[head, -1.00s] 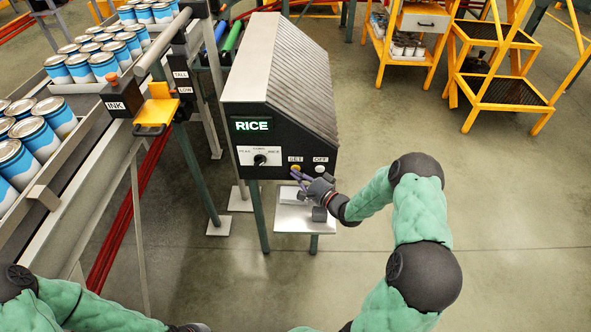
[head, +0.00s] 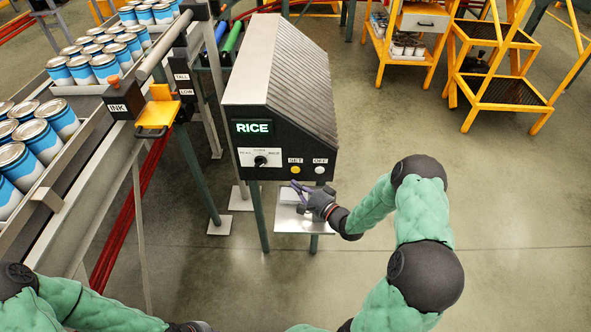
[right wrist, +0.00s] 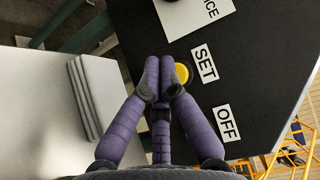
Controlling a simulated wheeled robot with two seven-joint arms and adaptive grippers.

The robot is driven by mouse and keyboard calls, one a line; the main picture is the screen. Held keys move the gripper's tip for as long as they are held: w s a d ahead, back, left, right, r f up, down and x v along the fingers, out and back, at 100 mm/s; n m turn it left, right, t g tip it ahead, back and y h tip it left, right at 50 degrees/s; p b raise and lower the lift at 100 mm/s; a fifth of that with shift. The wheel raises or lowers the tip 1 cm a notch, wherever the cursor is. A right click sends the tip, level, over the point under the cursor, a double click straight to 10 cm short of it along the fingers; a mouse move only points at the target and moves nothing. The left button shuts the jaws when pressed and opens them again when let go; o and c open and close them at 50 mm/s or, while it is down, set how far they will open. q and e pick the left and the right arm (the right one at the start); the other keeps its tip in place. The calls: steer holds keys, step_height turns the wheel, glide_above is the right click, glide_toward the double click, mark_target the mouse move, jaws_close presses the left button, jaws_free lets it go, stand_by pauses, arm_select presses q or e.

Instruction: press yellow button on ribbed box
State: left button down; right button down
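The ribbed box (head: 310,75) stands on legs in the middle of the head view, its display reading RICE. The round yellow button (head: 295,169) is low on its dark front, under the SET label, and is uncovered in the head view. My right gripper (head: 294,187) is just below and in front of it, apart from it. In the right wrist view, the purple fingertips (right wrist: 158,68) are together with nothing between them. The yellow button (right wrist: 183,73) shows just right of them, partly hidden by a finger. My left arm enters at bottom left; its gripper is out of view.
A white button (head: 320,170) under OFF sits right of the yellow one. A dial (head: 260,160) is to the left. A pale plate (head: 290,223) lies below the hand. A conveyor with blue and white tins (head: 60,117) runs at left. Open floor lies right.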

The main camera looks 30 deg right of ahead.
steer(key=shift+s+a, duration=0.5)
steer(key=shift+s, duration=0.3)
stand_by(0.4)
